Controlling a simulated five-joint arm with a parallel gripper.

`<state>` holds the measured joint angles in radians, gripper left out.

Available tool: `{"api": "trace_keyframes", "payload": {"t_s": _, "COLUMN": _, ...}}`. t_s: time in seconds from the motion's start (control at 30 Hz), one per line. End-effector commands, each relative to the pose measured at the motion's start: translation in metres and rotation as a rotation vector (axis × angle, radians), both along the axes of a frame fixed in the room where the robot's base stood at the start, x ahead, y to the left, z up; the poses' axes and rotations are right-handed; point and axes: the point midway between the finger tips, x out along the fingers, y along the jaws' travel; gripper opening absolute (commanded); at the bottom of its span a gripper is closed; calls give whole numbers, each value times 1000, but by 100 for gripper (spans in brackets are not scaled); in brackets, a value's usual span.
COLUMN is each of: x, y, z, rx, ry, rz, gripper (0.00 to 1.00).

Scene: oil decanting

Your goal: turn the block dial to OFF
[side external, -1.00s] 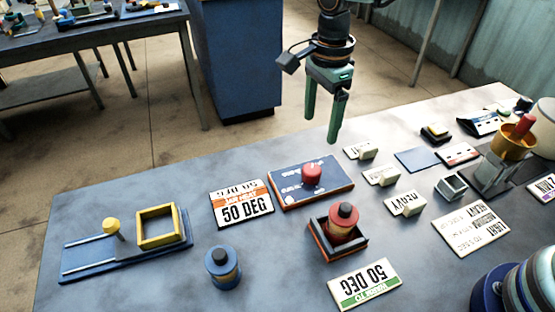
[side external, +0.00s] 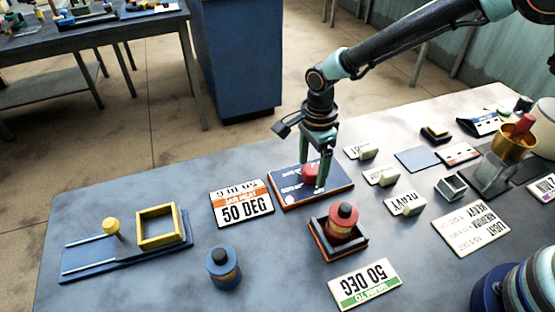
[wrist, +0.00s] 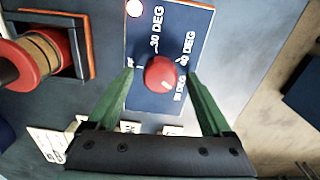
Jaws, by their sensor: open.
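The block dial is a red round knob (wrist: 161,74) on a blue panel (wrist: 150,104) with white DEG labels around it. A short white mark on the knob points toward the lower edge of the wrist view, near a DEG label. A partly cut label, likely OFF, shows at the panel's left edge. In the side view the knob (side external: 309,173) sits on the panel (side external: 338,190). My gripper (side external: 312,172) points down over the panel. Its green fingers are open, one on each side of the knob, with small gaps showing in the wrist view.
Small label blocks (side external: 382,176) stand to the right. A blue cylinder (side external: 222,268) is front left.

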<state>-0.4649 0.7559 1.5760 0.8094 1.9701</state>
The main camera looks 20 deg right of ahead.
Motion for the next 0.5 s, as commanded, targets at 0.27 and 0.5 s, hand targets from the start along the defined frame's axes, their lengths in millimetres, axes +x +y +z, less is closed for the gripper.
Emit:
{"api": "trace_keyframes", "payload": {"t_s": 0.27, "x": 0, "y": 0, "z": -2, "rx": 0, "ry": -1, "rz": 0, "gripper": 84}}
{"api": "trace_keyframes", "payload": {"t_s": 0.5, "x": 0, "y": 0, "z": -2, "rx": 0, "ry": 0, "rz": 0, "gripper": 8}}
